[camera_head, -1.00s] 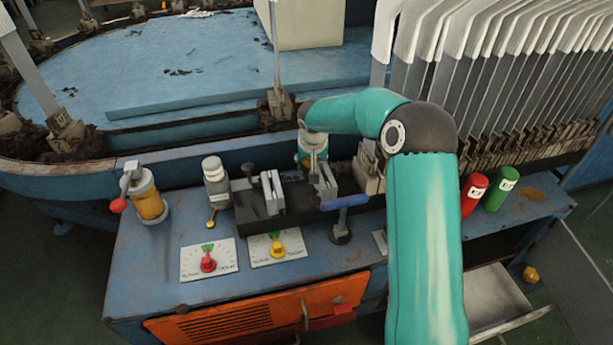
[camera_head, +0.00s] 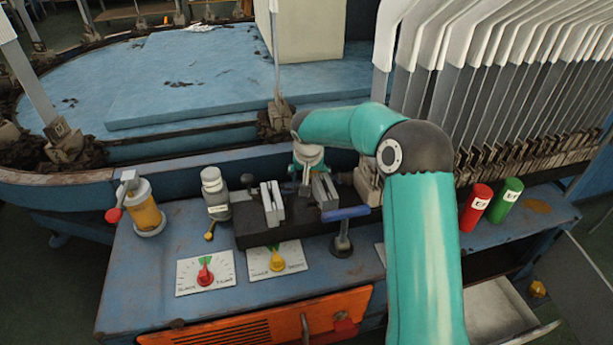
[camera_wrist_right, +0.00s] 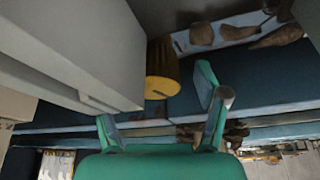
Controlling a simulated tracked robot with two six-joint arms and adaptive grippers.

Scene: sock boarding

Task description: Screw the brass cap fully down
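A ribbed yellow-brown cylinder (camera_wrist_right: 163,66), which looks like the brass cap, shows in the right wrist view with its round end toward the camera. It lies beyond the fingertips of my right gripper (camera_wrist_right: 160,98). The two teal fingers stand wide apart with nothing between them, and they appear clear of the cylinder. In the head view my right gripper (camera_head: 305,180) points down behind the vise, beside its right jaw, and is partly hidden. I cannot make out the cap there. My left gripper is not in view.
The dark vise has a left jaw (camera_head: 272,203) and a right jaw (camera_head: 325,192), with a blue handle (camera_head: 346,213) in front. A grey bottle (camera_head: 215,188) and an amber oil cup (camera_head: 144,208) stand left. Red (camera_head: 475,206) and green (camera_head: 504,200) cylinders stand right.

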